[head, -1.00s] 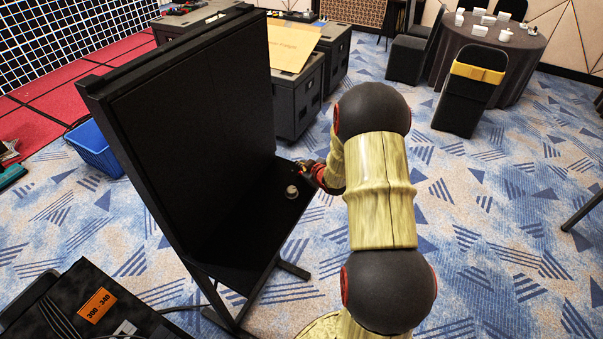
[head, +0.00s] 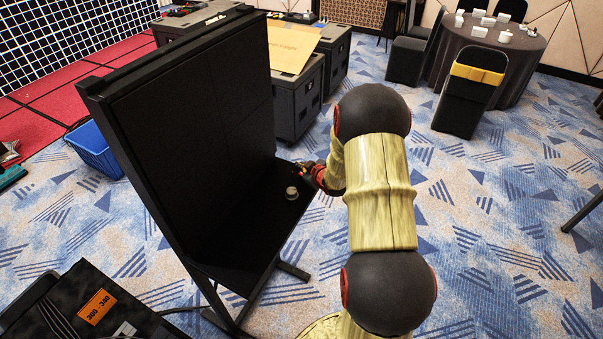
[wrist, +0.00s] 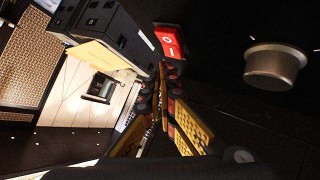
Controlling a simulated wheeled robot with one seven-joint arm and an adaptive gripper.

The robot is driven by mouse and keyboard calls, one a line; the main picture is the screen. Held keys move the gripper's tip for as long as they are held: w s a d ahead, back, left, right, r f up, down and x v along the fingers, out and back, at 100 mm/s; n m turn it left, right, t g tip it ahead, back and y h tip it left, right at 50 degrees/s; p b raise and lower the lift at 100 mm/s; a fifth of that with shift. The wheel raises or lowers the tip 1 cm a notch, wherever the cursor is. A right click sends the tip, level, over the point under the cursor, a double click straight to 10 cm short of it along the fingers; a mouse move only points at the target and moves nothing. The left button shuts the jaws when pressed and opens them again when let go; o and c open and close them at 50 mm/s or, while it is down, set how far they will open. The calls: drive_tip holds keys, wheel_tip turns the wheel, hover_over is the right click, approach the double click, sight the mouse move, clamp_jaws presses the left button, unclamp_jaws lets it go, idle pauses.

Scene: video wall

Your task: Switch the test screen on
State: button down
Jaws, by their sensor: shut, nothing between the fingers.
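The test screen (head: 190,130) is a tall black panel on a stand, and its face is dark. A black shelf (head: 240,235) juts from its foot and bears a round grey knob (head: 292,193). In the wrist view, a red rocker switch (wrist: 170,41) marked O and I sits left of the knob (wrist: 273,65). My gripper (wrist: 164,72) is shut and empty, its fingertips close below the switch in the picture. I cannot tell whether they touch it, or which side is pressed. In the head view my gripper (head: 306,168) is at the shelf's far right edge, small and partly hidden.
Dark cases (head: 300,95) with a cardboard sheet (head: 292,48) stand behind the screen. A blue crate (head: 94,150) is at left. A black case with an orange label (head: 98,306) is at lower left. Carpet is free on the right, before a round table (head: 480,50) and chairs.

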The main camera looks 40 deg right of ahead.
drive_tip(key=shift+f, duration=0.1)
drive_tip(key=shift+w+f+b, duration=0.15)
drive_tip(key=shift+f+b, duration=0.2)
drive_tip(key=shift+b, duration=0.15)
drive_tip(key=shift+a+f+b, duration=0.1)
drive_tip(key=shift+f+b, duration=0.25)
idle(0.6)
drive_tip(key=shift+r, duration=0.15)
drive_tip(key=shift+r+p, duration=0.55)
drive_tip(key=shift+r, duration=0.15)
drive_tip(key=shift+s+d+r+p, duration=0.15)
drive_tip(key=shift+s+r+p, duration=0.15)
drive_tip(key=shift+r+p, duration=0.4)
drive_tip(key=shift+s+d+r+p, duration=0.1)
drive_tip(key=shift+s+r+p, duration=0.25)
drive_tip(key=shift+r, duration=0.55)
drive_tip(key=shift+s+d+r+p, duration=0.15)
drive_tip(key=shift+s+r+p, duration=0.05)
drive_tip(key=shift+r+p, duration=0.55)
